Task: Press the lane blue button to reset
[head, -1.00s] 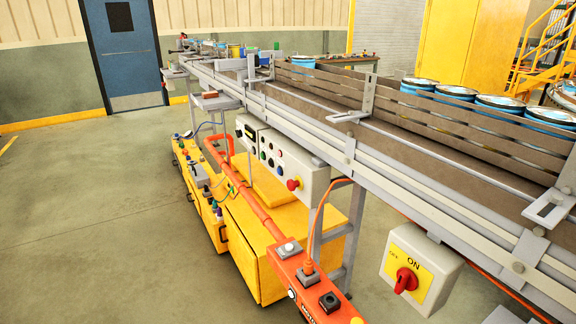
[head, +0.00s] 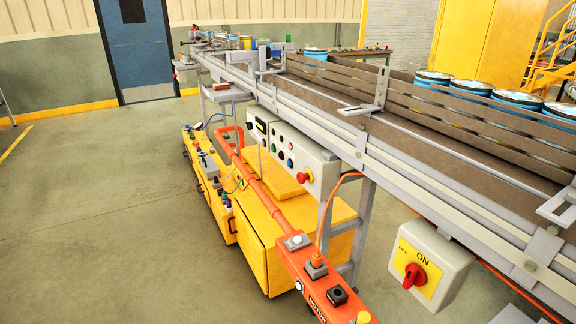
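A pale control panel (head: 312,170) hangs under the near side of the conveyor, with several small coloured buttons and a red mushroom knob (head: 304,177). One small button on it looks blue (head: 290,164), but it is too small to be sure. Neither of my grippers is in view, and nothing touches the panel.
The conveyor (head: 330,110) runs from the near right to the far left, with blue cans (head: 470,86) behind its rail. A red ON switch (head: 415,276) hangs at right. Yellow cabinets (head: 262,240) and an orange beam (head: 310,285) stand below. The floor (head: 90,230) at left is clear.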

